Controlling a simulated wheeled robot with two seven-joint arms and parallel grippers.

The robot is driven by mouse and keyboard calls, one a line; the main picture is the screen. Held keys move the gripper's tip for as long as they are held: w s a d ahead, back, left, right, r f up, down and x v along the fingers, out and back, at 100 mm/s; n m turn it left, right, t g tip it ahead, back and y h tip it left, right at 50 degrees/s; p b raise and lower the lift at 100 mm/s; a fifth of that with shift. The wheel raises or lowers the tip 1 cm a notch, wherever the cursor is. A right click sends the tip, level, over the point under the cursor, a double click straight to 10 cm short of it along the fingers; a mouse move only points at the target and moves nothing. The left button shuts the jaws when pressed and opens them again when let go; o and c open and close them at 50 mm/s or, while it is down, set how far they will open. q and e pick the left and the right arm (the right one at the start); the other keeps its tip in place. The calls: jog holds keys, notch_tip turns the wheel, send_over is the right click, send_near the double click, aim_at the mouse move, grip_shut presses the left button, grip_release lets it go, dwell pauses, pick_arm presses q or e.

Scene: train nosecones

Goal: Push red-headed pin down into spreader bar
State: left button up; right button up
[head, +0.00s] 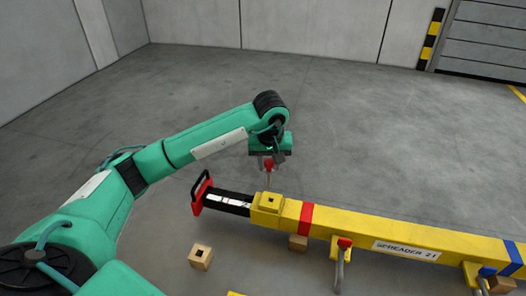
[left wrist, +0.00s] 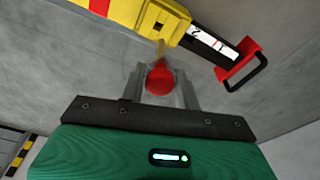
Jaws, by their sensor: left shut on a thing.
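The yellow spreader bar (head: 345,227) lies across the lower right of the head view, with a raised collar (head: 271,202) with a square hole at its left end. The collar also shows at the top of the left wrist view (left wrist: 157,26). My left gripper (head: 268,164) is shut on the red-headed pin (left wrist: 160,79), gripping it at its red head. The pin's shank points down toward the bar end, and its tip shows near the collar in the head view. I cannot tell whether the tip is in the hole. My right gripper is not in view.
A black slide with a red-and-black handle (head: 201,191) sticks out of the bar's left end. A wooden block with a hole (head: 200,257) lies on the floor. Another red-headed pin (head: 344,243) hangs at the bar's side. Open floor lies behind the bar.

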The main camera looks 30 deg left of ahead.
aim_at(272, 171)
pick_arm(q)
jog(key=shift+w+d, duration=0.25)
jog(key=shift+d, duration=0.15)
jog(key=shift+s+r, duration=0.1)
jog(key=shift+b, duration=0.45)
jog(key=shift+f+b, duration=2.75)
jog(key=shift+f, duration=0.1)
jog(key=shift+f+b, duration=2.25)
jog(key=shift+f, duration=0.25)
jog(key=shift+f+b, duration=0.55)
jog(key=shift+f, duration=0.05)
